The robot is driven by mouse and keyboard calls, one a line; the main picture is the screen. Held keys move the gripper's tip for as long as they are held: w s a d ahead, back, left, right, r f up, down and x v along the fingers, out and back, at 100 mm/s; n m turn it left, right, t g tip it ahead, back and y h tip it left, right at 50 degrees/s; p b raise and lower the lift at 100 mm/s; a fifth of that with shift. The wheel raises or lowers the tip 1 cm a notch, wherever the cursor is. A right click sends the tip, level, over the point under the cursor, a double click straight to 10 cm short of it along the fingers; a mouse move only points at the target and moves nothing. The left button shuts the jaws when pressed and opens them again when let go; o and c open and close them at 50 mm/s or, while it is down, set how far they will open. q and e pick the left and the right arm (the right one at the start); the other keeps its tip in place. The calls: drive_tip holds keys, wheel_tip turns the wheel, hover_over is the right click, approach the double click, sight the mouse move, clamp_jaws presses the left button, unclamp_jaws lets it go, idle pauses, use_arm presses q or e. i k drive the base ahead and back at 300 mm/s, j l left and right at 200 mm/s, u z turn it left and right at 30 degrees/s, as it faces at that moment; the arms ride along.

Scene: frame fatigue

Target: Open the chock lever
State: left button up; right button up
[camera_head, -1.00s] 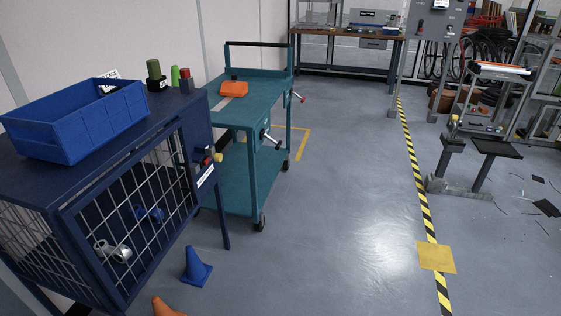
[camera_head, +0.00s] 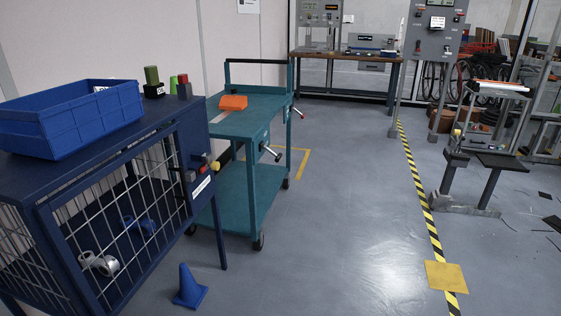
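No part is marked as the chock lever, so I cannot tell which one it is. The teal cart (camera_head: 252,190) carries a lever with a pale shaft and dark end (camera_head: 270,152) on its near end, and a red-tipped handle (camera_head: 298,113) farther back. A low dark stand (camera_head: 470,185) at the right has a small yellow knob (camera_head: 456,133) on top. The blue mesh cabinet (camera_head: 196,120) at the left has yellow and red knobs (camera_head: 213,166) at its door edge. Neither of my grippers is in view.
A blue bin (camera_head: 75,125) sits on the cabinet. A blue cone (camera_head: 188,288) stands on the floor near it. An orange block (camera_head: 233,102) lies on the cart. A workbench (camera_head: 346,56) is at the back. The central floor is clear beside a striped line (camera_head: 415,175).

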sight(278, 156)
drive_tip(key=i+z, duration=0.15)
drive_tip(key=i, duration=0.35)
drive_tip(key=i+j+z, duration=0.1)
drive_tip(key=i, duration=0.4)
